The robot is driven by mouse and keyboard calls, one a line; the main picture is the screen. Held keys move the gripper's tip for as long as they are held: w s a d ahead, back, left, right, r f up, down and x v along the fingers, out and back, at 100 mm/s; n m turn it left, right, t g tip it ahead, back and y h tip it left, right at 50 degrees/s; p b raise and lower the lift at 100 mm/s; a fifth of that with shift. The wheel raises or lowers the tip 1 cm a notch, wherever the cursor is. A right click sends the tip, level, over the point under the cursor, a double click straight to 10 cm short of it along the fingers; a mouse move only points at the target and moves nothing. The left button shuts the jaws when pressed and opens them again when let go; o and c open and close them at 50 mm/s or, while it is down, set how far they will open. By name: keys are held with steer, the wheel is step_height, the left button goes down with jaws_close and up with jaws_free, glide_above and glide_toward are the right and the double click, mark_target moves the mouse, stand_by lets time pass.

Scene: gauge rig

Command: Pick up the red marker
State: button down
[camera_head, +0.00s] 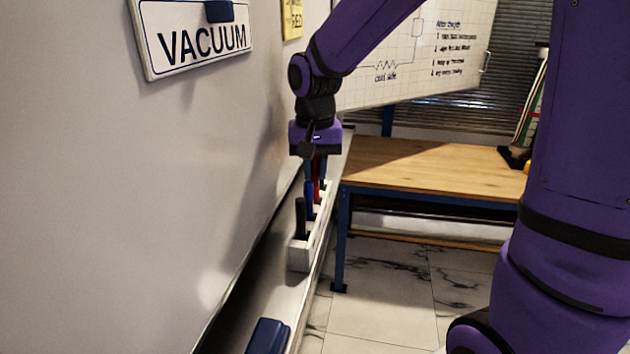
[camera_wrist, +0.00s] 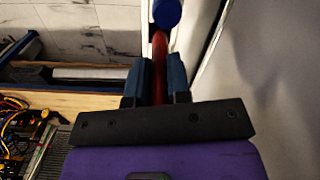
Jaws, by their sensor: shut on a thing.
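The red marker (camera_head: 317,172) stands upright below my gripper (camera_head: 315,160), beside the whiteboard. In the wrist view the red marker (camera_wrist: 159,52) runs between the two dark blue fingers of my gripper (camera_wrist: 157,80), which are closed on it from both sides. Its lower end is hard to make out in the head view, so I cannot tell whether it is still seated in the holder (camera_head: 299,256). A blue marker (camera_head: 309,200) stands just in front of it; a round blue end (camera_wrist: 167,12) shows in the wrist view.
A black marker (camera_head: 300,218) stands in the pale holder on the whiteboard's ledge. A blue eraser (camera_head: 268,336) lies nearer on the ledge. The whiteboard (camera_head: 120,200) rises close on the left. A wooden table (camera_head: 440,168) stands to the right.

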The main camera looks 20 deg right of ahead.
step_height(320, 180, up, 3)
steer(key=shift+r, duration=0.1)
steer(key=s+d, duration=1)
steer(key=d, duration=0.4)
steer(key=shift+s+d, duration=0.25)
steer(key=shift+s, duration=0.1)
